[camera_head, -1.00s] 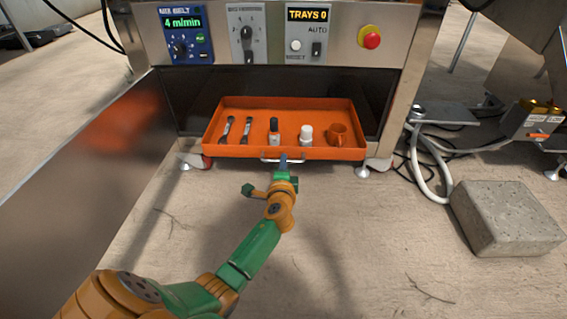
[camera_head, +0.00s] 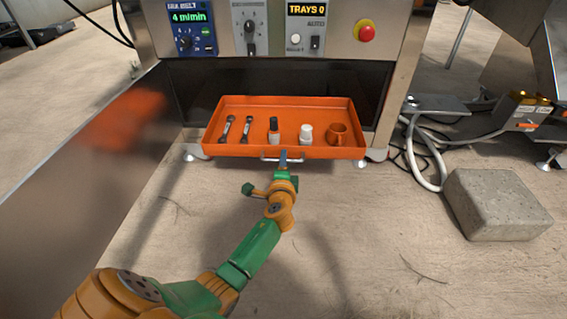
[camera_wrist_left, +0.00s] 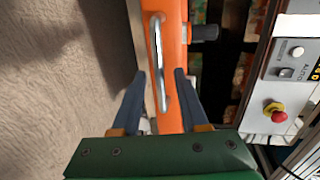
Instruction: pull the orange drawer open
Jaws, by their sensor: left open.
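The orange drawer (camera_head: 183,148) stands out from under the machine in the head view, open at the top. It holds two slim dark tools (camera_head: 236,130), a dark-topped bottle (camera_head: 273,131), a white bottle (camera_head: 306,134) and an orange mug (camera_head: 337,134). Its metal bar handle (camera_head: 268,159) is on the front face. My left gripper (camera_head: 284,160) is at this handle. In the left wrist view, the open fingers (camera_wrist_left: 160,78) are on either side of the handle (camera_wrist_left: 155,42), with gaps visible. My right gripper is not in view.
The steel machine's control panels (camera_head: 250,28) and a red stop button (camera_head: 366,33) are above the drawer. A concrete block (camera_head: 495,205) and loose hoses (camera_head: 425,155) lie to the right. A steel panel (camera_head: 70,190) borders the left.

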